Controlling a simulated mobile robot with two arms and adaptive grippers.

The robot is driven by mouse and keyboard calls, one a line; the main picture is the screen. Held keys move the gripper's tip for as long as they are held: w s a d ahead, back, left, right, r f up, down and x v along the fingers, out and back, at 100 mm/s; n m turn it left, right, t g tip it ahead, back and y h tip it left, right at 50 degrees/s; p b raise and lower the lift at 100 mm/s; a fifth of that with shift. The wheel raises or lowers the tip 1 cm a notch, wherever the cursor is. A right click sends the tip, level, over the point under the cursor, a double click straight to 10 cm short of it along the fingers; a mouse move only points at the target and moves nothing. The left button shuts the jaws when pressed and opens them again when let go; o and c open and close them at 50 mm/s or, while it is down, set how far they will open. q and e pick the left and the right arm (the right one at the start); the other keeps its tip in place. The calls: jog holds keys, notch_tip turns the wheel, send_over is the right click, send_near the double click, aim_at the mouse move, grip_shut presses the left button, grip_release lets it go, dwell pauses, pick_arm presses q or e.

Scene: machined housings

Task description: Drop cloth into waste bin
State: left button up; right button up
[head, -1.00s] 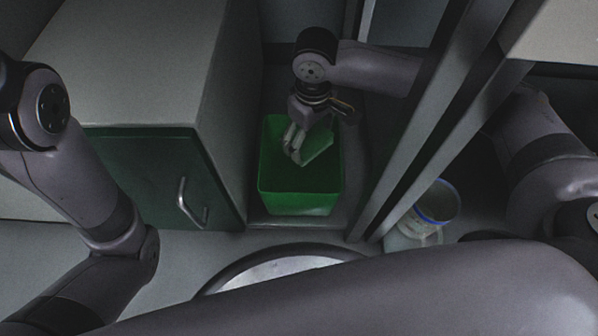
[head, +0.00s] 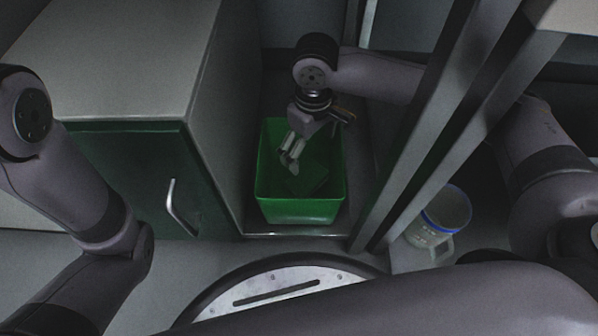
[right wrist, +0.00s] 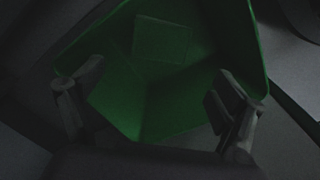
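The green waste bin (head: 303,211) stands upright on the floor between a cabinet and a metal post. It also fills much of the right wrist view (right wrist: 185,85). The cloth (head: 307,181) lies inside the bin and looks dark green in the shade. In the right wrist view it is a flat square (right wrist: 162,40) against the inside of the bin, clear of my fingers. My right gripper (head: 316,137) is above the bin, its fingers spread and empty; the right wrist view shows the gap between them (right wrist: 158,92). My left gripper is outside the views.
The grey cabinet (head: 120,55) with a green door (head: 140,180) and a metal handle stands left of the bin. A metal post (head: 440,120) rises on the right, close to my right arm. A clear jug with a blue rim (head: 440,220) stands beyond it.

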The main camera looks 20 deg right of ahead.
jog(key=shift+o, duration=0.6)
notch_tip(320, 180, up, 12)
dwell(0.5)
